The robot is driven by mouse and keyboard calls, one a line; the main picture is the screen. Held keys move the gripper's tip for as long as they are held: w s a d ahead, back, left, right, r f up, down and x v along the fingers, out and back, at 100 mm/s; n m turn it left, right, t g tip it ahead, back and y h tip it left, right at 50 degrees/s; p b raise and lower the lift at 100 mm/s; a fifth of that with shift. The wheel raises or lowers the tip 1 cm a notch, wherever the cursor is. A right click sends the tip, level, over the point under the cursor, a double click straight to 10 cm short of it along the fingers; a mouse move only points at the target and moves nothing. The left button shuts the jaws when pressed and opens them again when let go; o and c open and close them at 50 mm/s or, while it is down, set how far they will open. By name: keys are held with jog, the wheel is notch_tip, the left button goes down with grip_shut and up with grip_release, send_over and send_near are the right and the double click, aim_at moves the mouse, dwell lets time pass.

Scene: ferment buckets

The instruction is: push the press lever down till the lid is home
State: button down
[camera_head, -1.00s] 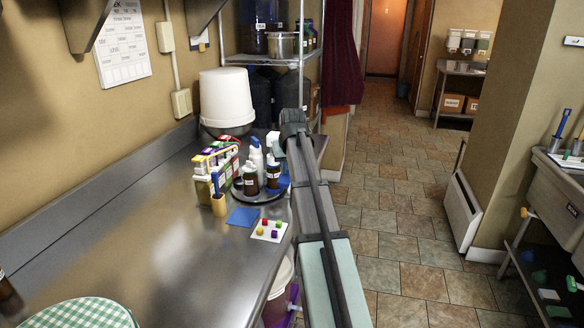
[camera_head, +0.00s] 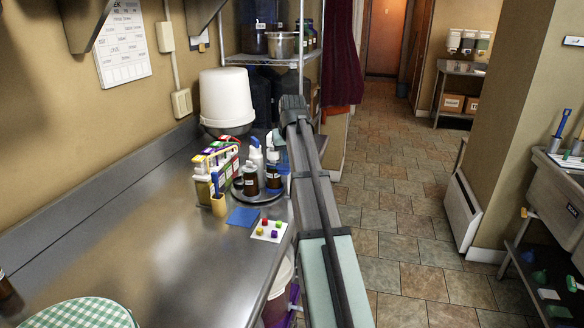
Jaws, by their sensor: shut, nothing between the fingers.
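A reddish bucket (camera_head: 276,309) with a pale upper part (camera_head: 283,277) shows in part at the bottom, beside the counter's front edge. A purple piece (camera_head: 294,296) stands just right of it, partly behind my arm; I cannot tell whether it belongs to the press. No press lever can be made out, and how the lid sits cannot be told. My arm reaches up the middle of the view and covers much of this area. My gripper is not visible.
The steel counter (camera_head: 165,240) runs along the left wall. On it are a round tray (camera_head: 262,198) with bottles, a white bucket (camera_head: 226,96), a card with coloured pieces (camera_head: 268,231) and a green checked cloth (camera_head: 78,314). The tiled floor (camera_head: 405,240) to the right is clear.

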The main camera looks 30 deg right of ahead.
jog(key=shift+r, duration=1.55)
notch_tip(320, 180, up, 7)
dwell(0.5)
